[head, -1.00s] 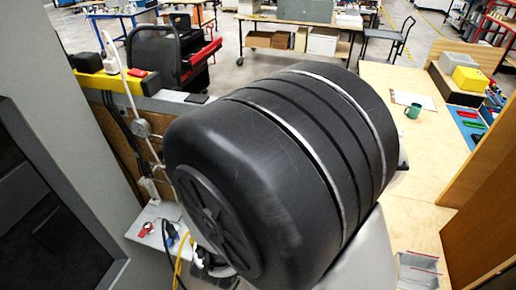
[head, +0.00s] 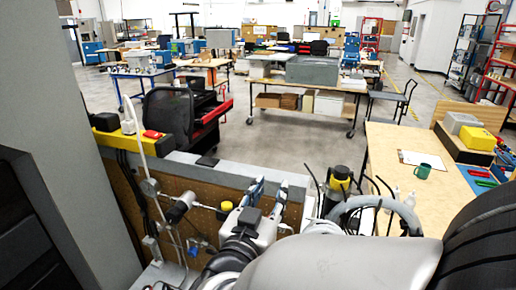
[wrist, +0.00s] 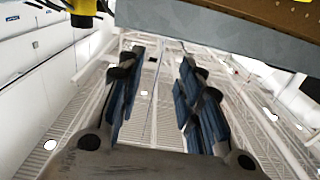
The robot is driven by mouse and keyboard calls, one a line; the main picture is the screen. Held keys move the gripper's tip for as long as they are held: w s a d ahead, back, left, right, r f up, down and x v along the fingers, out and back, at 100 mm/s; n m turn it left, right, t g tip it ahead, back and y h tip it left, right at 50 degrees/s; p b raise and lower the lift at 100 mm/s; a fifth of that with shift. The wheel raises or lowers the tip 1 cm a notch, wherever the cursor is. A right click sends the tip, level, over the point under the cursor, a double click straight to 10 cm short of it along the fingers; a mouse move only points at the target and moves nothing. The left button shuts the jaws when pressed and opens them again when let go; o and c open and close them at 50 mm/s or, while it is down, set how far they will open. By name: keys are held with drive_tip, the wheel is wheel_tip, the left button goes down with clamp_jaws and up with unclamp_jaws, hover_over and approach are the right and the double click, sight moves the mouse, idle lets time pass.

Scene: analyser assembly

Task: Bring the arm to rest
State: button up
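My gripper (head: 270,188) shows in the lower middle of the head view, in front of the grey-topped pegboard panel. Its two blue-padded fingers point up and stand apart. In the wrist view the gripper (wrist: 158,66) has a clear gap between its fingers, with the ceiling behind and nothing held. My arm's grey and black links fill the lower right of the head view and hide what lies below them.
The pegboard panel (head: 232,174) with its grey top edge stands close to my gripper. A black and yellow device (head: 339,186) is to its right. A wooden table (head: 385,147) with a green mug (head: 422,170) is at the right. Open floor lies beyond the panel.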

drive_tip(key=shift+w, duration=0.15)
drive_tip(key=s+d+f+n+g+y, duration=0.1)
drive_tip(key=s+d+f+g+y, duration=0.1)
drive_tip(key=s, duration=0.5)
drive_tip(key=s+d+f+n+g+y+b, duration=0.1)
drive_tip(key=s+d+f+g, duration=0.3)
drive_tip(key=s, duration=0.4)
drive_tip(key=s+d+f+n+g+y+b, duration=0.1)
drive_tip(key=s+d+f+n+g+y, duration=0.1)
drive_tip(key=s, duration=0.6)
wheel_tip(320, 180, down, 2)
drive_tip(key=d+g+y, duration=0.1)
drive_tip(key=d+g, duration=0.2)
drive_tip(key=g, duration=0.1)
drive_tip(key=shift+s, duration=0.25)
